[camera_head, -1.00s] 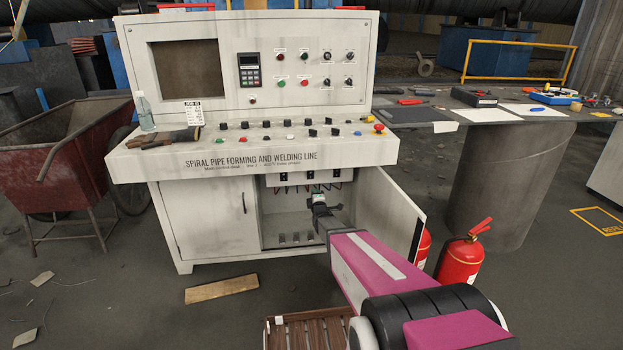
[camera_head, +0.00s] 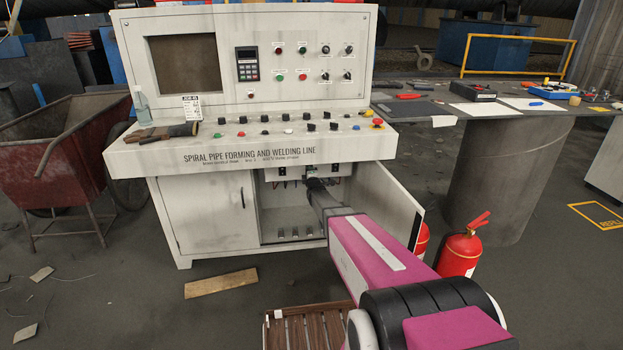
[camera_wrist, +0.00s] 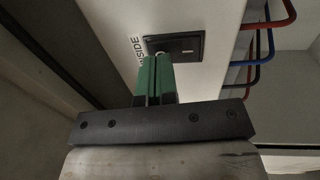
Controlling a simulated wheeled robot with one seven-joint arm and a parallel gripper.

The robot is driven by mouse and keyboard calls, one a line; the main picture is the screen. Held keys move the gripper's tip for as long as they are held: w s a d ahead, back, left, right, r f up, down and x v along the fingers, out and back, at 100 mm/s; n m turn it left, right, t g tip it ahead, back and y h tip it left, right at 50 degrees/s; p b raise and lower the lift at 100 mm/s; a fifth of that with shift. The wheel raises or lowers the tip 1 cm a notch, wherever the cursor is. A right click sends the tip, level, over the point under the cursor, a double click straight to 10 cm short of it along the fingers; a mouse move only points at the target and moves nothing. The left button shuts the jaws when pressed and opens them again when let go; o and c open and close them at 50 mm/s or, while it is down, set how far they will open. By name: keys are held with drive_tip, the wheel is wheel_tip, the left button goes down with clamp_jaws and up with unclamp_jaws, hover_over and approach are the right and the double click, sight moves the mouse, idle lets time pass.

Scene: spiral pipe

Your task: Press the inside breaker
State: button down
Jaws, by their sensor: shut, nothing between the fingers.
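The inside breaker (camera_wrist: 186,45) is a dark block on a pale panel in the wrist view, with lettering beside it that reads "INSIDE". My gripper (camera_wrist: 158,62) has its green fingers shut together and empty. Its tips overlap the lower left edge of the breaker in the picture; I cannot tell whether they touch it.
The cabinet door (camera_head: 382,208) stands open to the right of my arm. Red and blue wires (camera_wrist: 262,48) loop right of the breaker. A fire extinguisher (camera_head: 461,252) stands beyond the door. A wooden plank (camera_head: 222,284) lies on the floor in front.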

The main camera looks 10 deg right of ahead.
drive_tip(key=shift+w+r, duration=0.1)
drive_tip(key=shift+w, duration=0.3)
drive_tip(key=shift+w, duration=0.2)
drive_tip(key=s+r, duration=0.1)
drive_tip(key=s, duration=1.3)
drive_tip(key=shift+r, duration=0.4)
